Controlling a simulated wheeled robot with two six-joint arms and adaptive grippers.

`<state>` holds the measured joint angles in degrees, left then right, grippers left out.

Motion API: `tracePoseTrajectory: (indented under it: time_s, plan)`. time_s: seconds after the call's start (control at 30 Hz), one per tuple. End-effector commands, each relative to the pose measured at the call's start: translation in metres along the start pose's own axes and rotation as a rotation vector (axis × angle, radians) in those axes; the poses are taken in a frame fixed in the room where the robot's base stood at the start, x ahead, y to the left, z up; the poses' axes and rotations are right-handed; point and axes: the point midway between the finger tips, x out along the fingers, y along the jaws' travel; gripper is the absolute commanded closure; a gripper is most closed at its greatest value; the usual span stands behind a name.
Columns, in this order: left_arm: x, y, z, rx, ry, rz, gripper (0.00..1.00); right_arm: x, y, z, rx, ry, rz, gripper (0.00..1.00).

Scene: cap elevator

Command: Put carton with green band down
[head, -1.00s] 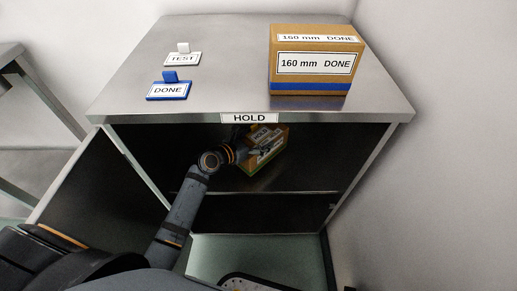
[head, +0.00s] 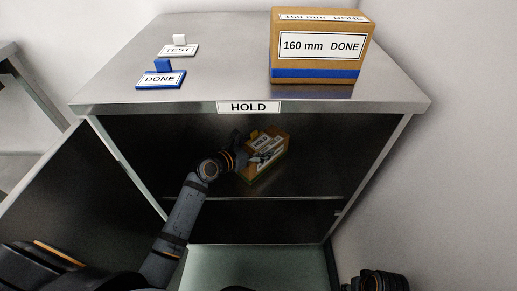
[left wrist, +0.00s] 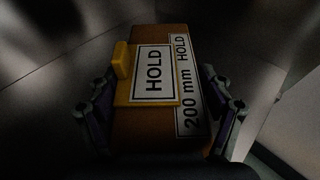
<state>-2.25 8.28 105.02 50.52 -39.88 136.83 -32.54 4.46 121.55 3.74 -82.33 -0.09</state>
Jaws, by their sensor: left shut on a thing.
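The carton with green band (head: 266,157) is inside the dark cabinet under the HOLD label, on or just above its shelf; I cannot tell if it touches. Its green band shows only faintly low on the front. In the left wrist view the carton (left wrist: 188,60) carries a "200 mm HOLD" label and a yellow-edged HOLD tag (left wrist: 150,75) on top. My left gripper (head: 250,158) reaches into the cabinet, its fingers shut on the carton's two sides, also in the left wrist view (left wrist: 160,110). Part of my right arm shows at the bottom right; its fingers cannot be made out.
The steel cabinet (head: 225,65) bears a blue-banded "160 mm DONE" carton (head: 318,50), a TEST tag (head: 178,48) and a blue DONE tag (head: 161,78) on top. Its door (head: 75,195) stands open at left. Shelf room is free right of the held carton.

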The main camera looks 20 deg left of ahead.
Motion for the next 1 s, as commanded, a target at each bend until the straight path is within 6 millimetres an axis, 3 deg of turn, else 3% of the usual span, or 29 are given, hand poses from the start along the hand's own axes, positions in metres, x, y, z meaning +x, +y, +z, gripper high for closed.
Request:
tracePoseTrajectory:
  time_s: [0.37, 0.4, 0.5, 0.97, 1.0]
  plan:
    - [0.0006, 0.0002, 0.0004, 0.001, -0.005, 0.001, 0.83, -0.0007, -0.0001, -0.0002, 0.0, 0.0, 0.0, 0.66]
    - [0.0006, 0.0, -0.0017, 0.0, -0.001, 0.0, 0.15, -0.0002, 0.0, -0.0002, 0.0, 0.0, 0.0, 0.66]
    - [0.0006, 0.0, -0.0018, 0.0, 0.0, 0.0, 0.02, -0.0001, 0.0, -0.0003, 0.0, 0.001, 0.0, 0.66]
    - [-0.0005, -0.0002, 0.0022, 0.0, 0.0, 0.0, 0.0, -0.0019, 0.0001, -0.0013, 0.001, 0.003, 0.0, 0.66]
    - [-0.0006, -0.0005, 0.0036, 0.0, 0.0, 0.0, 0.0, 0.0057, 0.0018, -0.0004, 0.002, -0.001, 0.003, 0.66]
